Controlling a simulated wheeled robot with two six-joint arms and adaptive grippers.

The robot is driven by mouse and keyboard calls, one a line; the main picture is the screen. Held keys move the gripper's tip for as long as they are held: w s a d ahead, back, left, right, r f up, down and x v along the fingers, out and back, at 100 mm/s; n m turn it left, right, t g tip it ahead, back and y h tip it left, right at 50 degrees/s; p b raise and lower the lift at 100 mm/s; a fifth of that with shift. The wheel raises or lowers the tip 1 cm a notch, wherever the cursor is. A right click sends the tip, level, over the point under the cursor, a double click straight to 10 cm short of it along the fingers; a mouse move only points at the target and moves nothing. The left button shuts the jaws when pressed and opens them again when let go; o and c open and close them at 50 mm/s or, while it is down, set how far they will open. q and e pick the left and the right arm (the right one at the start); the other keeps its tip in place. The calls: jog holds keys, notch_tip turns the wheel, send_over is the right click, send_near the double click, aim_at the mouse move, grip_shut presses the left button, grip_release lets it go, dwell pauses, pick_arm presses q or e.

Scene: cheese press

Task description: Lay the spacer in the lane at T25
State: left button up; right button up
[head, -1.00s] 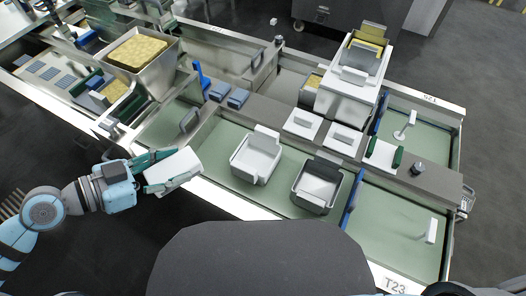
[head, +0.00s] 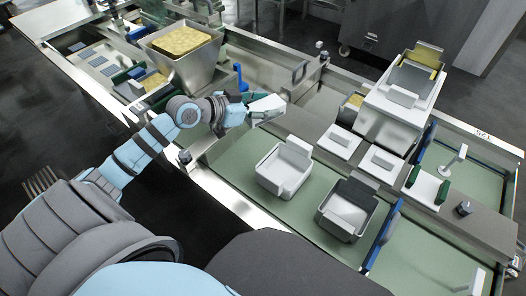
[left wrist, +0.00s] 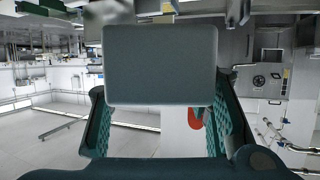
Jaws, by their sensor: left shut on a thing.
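My left gripper (head: 249,106) is shut on a white block, which I take to be the spacer (head: 268,107). It holds the spacer above the middle of the workstation. In the left wrist view the spacer (left wrist: 160,65) is a flat grey face between the two green fingers (left wrist: 162,112). The lane at T25 (head: 476,177) is the green-floored bay at the far right, under an upside-down T25 label (head: 483,135). A white post on a foot (head: 455,160) stands in it. The lane is well to the right of my left gripper. My right gripper is not in view.
A white mould (head: 284,170) and a dark-sided one (head: 346,208) stand on the near green bed. A cheese-filled hopper (head: 186,48) stands at left.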

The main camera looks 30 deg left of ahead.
pick_arm(q)
jog(key=w+a+f+n+y+b, duration=0.4)
jog(key=w+a+f, duration=0.2)
jog(key=w+a, duration=0.1)
jog(key=b, duration=0.6)
send_over(258, 145)
notch_tip(258, 145, down, 12)
jog(key=r, duration=0.1)
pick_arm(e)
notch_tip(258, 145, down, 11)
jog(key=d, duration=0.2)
pick_arm(q)
notch_tip(258, 145, down, 3)
jog(key=shift+w+d+r+t+b, duration=0.1)
jog(key=shift+w+r+t+b, duration=0.05)
jog(key=shift+t+b, duration=0.25)
notch_tip(258, 145, down, 5)
jog(key=b, duration=0.2)
jog(key=shift+r+b, duration=0.15)
jog(key=shift+b, duration=0.15)
jog(key=shift+r, duration=0.15)
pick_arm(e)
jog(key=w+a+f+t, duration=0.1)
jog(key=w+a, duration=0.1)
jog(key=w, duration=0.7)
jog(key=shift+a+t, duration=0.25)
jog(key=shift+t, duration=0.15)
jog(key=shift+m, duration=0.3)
